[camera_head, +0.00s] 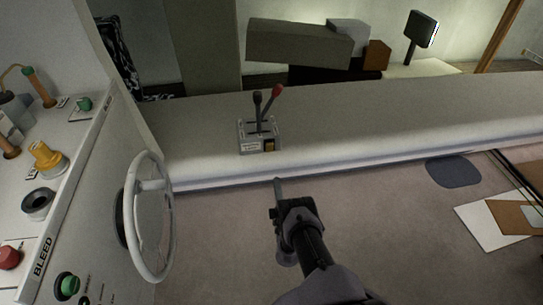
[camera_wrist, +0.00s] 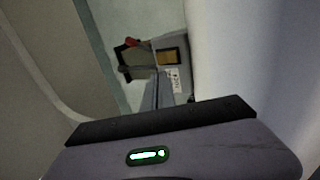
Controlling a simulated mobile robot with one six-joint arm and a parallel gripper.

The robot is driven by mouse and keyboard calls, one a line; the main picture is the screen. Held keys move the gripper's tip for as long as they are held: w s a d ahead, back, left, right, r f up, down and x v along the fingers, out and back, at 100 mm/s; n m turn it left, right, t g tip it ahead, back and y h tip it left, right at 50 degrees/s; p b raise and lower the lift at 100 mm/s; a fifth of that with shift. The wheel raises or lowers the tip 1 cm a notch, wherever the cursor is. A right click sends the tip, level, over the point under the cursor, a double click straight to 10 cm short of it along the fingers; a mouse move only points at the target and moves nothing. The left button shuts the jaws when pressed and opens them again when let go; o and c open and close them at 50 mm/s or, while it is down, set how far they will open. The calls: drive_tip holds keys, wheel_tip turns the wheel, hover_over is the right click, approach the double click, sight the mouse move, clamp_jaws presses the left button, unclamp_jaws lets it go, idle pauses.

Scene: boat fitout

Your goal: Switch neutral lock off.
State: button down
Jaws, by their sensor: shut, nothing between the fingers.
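The throttle unit (camera_head: 259,134) is a grey box with two levers on the pale ledge, one black-knobbed lever (camera_head: 258,104) and one red-knobbed lever (camera_head: 273,97). An amber-brown rocker switch (camera_head: 269,145), which looks like the neutral lock, sits on its front face beside a white label. In the wrist view the unit shows turned sideways, with the amber switch (camera_wrist: 168,56), the label and the red knob (camera_wrist: 131,42). My gripper (camera_head: 278,182) is shut and empty, below and in front of the unit, apart from it. The switch position is too small to tell.
A white steering wheel (camera_head: 150,217) stands at the left on a console with a green button (camera_head: 67,286) and several knobs. The ledge (camera_head: 370,125) is clear right of the unit. Boxes (camera_head: 300,42) stand behind it.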

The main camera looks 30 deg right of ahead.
sight(271, 146)
drive_tip(key=b+x, duration=0.5)
drive_tip(key=x, duration=0.7)
drive_tip(key=shift+w+b, duration=0.25)
drive_tip(key=shift+b, duration=0.05)
drive_tip(key=shift+r, duration=0.15)
